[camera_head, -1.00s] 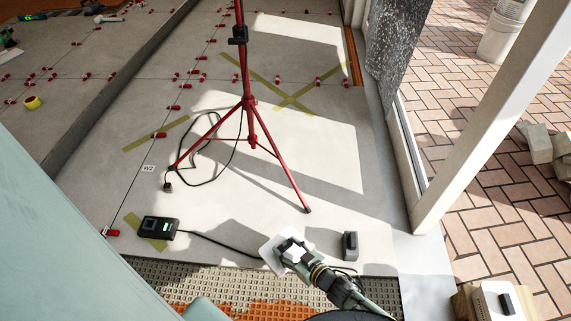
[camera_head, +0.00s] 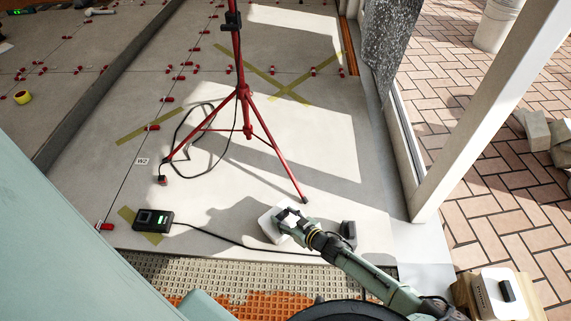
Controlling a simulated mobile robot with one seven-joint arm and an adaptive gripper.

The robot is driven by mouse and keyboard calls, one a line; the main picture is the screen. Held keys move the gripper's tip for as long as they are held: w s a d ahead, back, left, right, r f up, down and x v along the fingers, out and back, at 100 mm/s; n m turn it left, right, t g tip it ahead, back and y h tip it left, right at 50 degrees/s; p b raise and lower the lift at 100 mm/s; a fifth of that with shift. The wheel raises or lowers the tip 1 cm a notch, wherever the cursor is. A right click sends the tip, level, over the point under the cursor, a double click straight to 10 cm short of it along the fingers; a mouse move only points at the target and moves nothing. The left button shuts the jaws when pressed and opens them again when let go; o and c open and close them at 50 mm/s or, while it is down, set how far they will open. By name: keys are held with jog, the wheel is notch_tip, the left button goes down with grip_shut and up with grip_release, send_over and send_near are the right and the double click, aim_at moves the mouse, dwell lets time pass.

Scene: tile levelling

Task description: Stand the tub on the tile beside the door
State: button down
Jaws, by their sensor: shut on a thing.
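My gripper (camera_head: 287,215) is over the pale tile floor (camera_head: 330,205) near its front edge. It is shut on a white, round-cornered tub (camera_head: 268,229), which shows partly beyond the fingers. The gripper hides the rest of the tub, and I cannot tell whether its base touches the tile. The white door frame post (camera_head: 480,115) and its grey sill stand to the right, with bare tile between the tripod and the sill.
A red tripod (camera_head: 243,92) with a looped black cable stands on the tiles. A small dark grey block (camera_head: 348,231) sits behind my wrist. A white, black-topped item (camera_head: 497,291) rests on wood at lower right.

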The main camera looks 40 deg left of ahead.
jog(key=shift+r, duration=0.15)
jog(key=c, duration=0.7)
grip_release()
jog(key=shift+d, duration=0.1)
jog(key=p+v, duration=0.2)
jog(key=v, duration=0.9)
jog(key=shift+s+d, duration=0.15)
jog(key=shift+d, duration=0.25)
jog(key=shift+r, duration=0.1)
